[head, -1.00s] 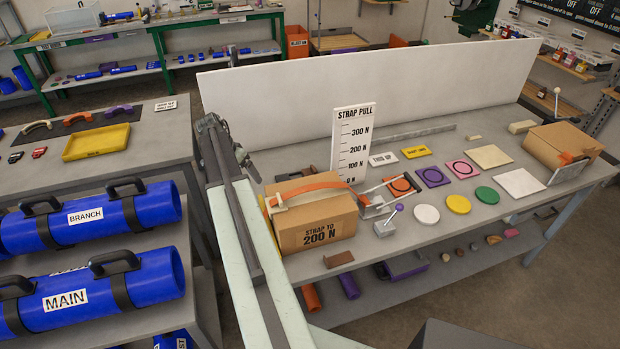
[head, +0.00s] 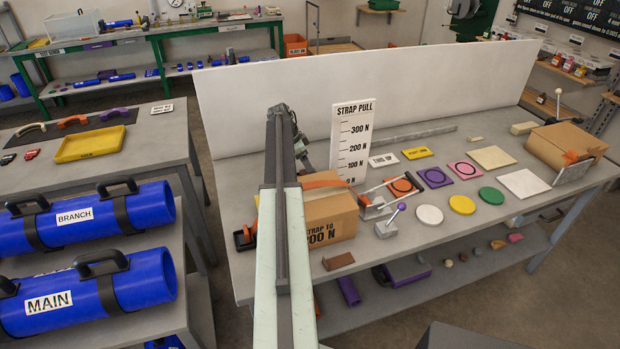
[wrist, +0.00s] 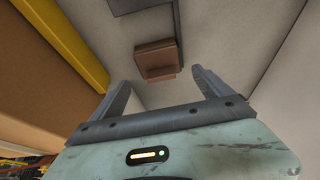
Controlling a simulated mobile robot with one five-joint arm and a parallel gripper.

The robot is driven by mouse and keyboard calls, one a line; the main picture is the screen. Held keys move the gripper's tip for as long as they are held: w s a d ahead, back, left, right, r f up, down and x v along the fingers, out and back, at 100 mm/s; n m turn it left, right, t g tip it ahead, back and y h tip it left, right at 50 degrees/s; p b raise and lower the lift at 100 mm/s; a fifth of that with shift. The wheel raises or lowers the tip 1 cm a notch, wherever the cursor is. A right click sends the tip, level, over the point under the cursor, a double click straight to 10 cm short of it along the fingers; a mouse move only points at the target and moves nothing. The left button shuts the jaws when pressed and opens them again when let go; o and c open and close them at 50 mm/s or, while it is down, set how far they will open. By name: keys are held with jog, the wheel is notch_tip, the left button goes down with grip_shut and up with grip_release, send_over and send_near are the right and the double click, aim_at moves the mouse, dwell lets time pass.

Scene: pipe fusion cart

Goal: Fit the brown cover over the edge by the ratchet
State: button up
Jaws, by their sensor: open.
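A brown piece, apparently the cover (wrist: 155,58), lies ahead of my fingertips in the wrist view, on the strip between a carton and the white panel. My gripper (wrist: 162,82) is open and empty, its fingers apart on either side of that line. In the head view my arm hides that spot. The carton (head: 327,212) stands upright with an orange strap over it. A metal fitting with a lever (head: 375,208), apparently the ratchet, is at its right edge. A yellow edge strip (wrist: 70,40) shows along the carton in the wrist view.
A second brown block (head: 338,261) lies at the bench's front edge. A black and orange item (head: 244,237) sits left of the carton. The white panel (head: 440,88) closes the bench's back. Several coloured discs and squares lie to the right.

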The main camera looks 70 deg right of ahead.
jog(key=b+x, duration=0.2)
jog(key=x, duration=0.2)
jog(key=shift+d, duration=0.1)
jog(key=shift+r, duration=0.2)
jog(key=c, duration=1.4)
jog(key=shift+r, duration=0.1)
jog(key=shift+c, duration=0.2)
